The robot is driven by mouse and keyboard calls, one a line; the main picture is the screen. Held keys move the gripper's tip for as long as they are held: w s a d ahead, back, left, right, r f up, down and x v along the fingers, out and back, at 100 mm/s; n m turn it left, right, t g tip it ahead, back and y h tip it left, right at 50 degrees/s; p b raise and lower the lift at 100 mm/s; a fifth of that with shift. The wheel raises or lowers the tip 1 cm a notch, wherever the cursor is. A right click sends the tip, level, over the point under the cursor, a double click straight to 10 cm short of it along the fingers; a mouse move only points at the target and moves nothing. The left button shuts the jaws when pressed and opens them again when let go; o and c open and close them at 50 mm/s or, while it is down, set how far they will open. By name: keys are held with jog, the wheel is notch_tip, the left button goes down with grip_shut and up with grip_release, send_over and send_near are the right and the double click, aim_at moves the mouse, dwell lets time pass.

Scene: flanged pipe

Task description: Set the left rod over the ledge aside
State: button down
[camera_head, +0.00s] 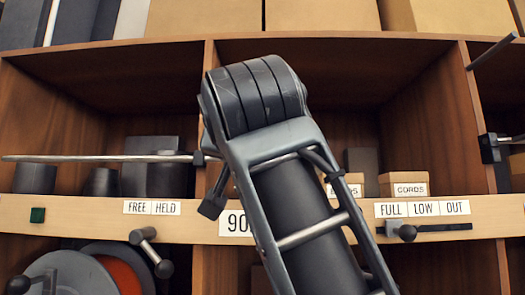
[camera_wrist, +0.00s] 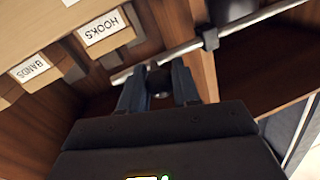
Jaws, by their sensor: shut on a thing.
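The left rod (camera_head: 90,158) is a long thin grey bar lying level in front of the shelf, above the ledge (camera_head: 75,213). It passes through a dark bracket (camera_head: 198,158) at the upright, then goes behind my arm. The wrist view, turned about, shows the rod (camera_wrist: 255,20) and bracket (camera_wrist: 208,38), with the rod's other end in front of the middle bay. My gripper (camera_wrist: 158,88) is shut there around a dark round knob (camera_wrist: 158,78) at the rod. Whether the knob is fixed to the rod cannot be told. My arm hides the gripper in the head view.
Boxes marked HOOKS (camera_wrist: 105,35) and BANDS (camera_wrist: 32,72) stand close by in the middle bay. A lever (camera_head: 150,250) hangs under FREE and HELD. A slider knob (camera_head: 407,232) sits under FULL, LOW, OUT. Another bracket (camera_head: 490,148) with a rod is at right.

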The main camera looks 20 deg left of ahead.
jog(key=shift+a, duration=0.1)
jog(key=c, duration=0.8)
grip_release()
jog(key=shift+c, duration=0.2)
jog(key=shift+s, duration=0.1)
jog(key=b+v, duration=0.2)
jog(key=v, duration=0.5)
jog(key=shift+s+d, duration=0.25)
